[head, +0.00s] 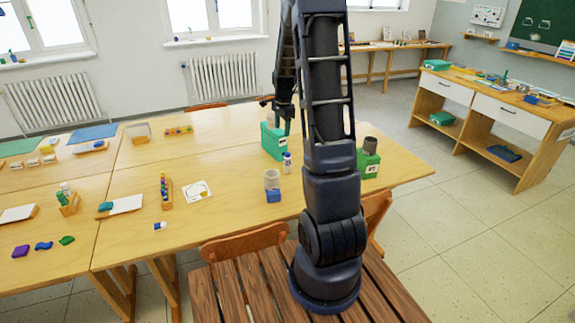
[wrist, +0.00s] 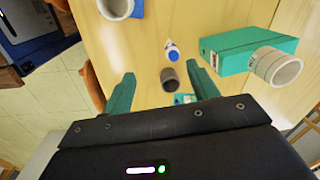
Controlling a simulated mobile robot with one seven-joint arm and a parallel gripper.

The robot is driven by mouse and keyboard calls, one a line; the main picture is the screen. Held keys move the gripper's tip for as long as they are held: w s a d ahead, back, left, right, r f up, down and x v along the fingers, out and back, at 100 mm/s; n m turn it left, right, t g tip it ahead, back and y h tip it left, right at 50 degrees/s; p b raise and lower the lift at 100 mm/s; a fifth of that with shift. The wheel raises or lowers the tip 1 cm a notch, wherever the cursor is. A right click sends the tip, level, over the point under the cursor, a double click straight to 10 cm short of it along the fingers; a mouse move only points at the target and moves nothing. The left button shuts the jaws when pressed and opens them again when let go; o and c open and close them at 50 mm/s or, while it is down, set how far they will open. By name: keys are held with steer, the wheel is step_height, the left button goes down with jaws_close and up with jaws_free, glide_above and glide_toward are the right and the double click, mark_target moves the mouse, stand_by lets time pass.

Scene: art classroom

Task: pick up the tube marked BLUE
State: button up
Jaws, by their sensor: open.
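A small white tube with a blue end (head: 160,226) lies on the front part of the table in the head view. A white bottle-like thing with a blue end (head: 287,162) stands beside the teal box (head: 273,142); it also shows in the wrist view (wrist: 172,51). I cannot read BLUE on either. My gripper (wrist: 160,70) is open and empty, its teal fingers apart above the table. The blue-ended bottle is beyond the fingertips. In the head view my gripper (head: 282,108) is dark, above the teal box, and partly hidden by my arm.
A dark cup (wrist: 170,79) shows between the fingers. A pale jar (wrist: 275,66) is by the teal box. A green box (head: 368,162) stands right of my arm. Chairs (head: 243,243) line the front edge. The table's middle has free room around a white card (head: 196,190).

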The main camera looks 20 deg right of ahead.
mark_target(286, 154)
steer(key=w+d+f+m, duration=0.1)
steer(key=f, duration=0.3)
steer(key=w+d+f+m, duration=0.1)
steer(key=w+f, duration=0.1)
steer(key=f, duration=0.1)
steer(key=w+d+f+m+g, duration=0.1)
steer(key=w+d+f+m, duration=0.1)
steer(key=f, duration=0.2)
steer(key=shift+f, duration=0.35)
step_height(286, 154, down, 5)
steer(key=shift+f, duration=0.2)
steer(key=shift+s+d+f, duration=0.1)
steer(key=shift+d+f, duration=0.05)
steer(key=shift+f, duration=2.5)
steer(key=c, duration=1.1)
steer(key=shift+r, duration=0.1)
